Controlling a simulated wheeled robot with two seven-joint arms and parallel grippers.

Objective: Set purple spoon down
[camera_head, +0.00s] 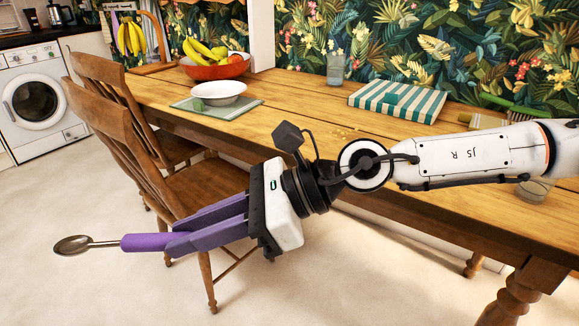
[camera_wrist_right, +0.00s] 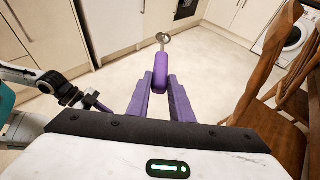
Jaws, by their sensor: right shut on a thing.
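The purple spoon has a purple handle (camera_head: 145,242) and a metal bowl (camera_head: 72,245). My right gripper (camera_head: 174,240) is shut on the handle, and the spoon sticks out level from the fingertips to the left. It is held in the air over the pale floor, in front of the wooden chairs and off the table. In the right wrist view the purple handle (camera_wrist_right: 160,72) is between the purple fingers, with the bowl beyond. Part of my left arm, with what looks like its gripper (camera_wrist_right: 92,103), shows at the left there; its jaws are unclear.
The wooden table (camera_head: 310,115) holds a white bowl (camera_head: 218,91) on a green mat, a red fruit bowl (camera_head: 216,70), a glass (camera_head: 337,70) and a striped book (camera_head: 398,101). Chairs (camera_head: 205,192) stand along its near side. The table's middle is mostly clear.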

